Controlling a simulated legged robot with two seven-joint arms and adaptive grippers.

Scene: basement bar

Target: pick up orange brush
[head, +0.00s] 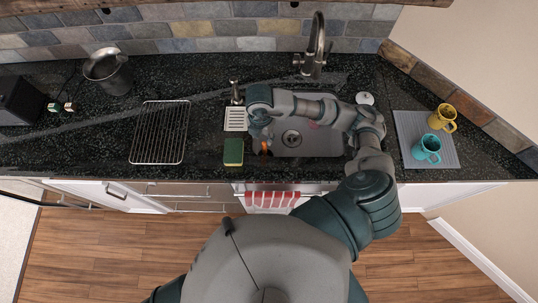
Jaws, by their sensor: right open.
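The orange brush (264,146) shows only as a small orange patch near the left edge of the sink. The rest of it is hidden under my right gripper or too small to make out. My right gripper (262,137) points down just above the brush, at the end of the arm that arches across the sink from the right. It is open. I cannot tell whether its fingers touch the brush. My left gripper is not in view.
A green sponge (233,152) lies just left of the sink (310,143). A faucet (314,50) stands behind. A wire rack (159,132) is further left.

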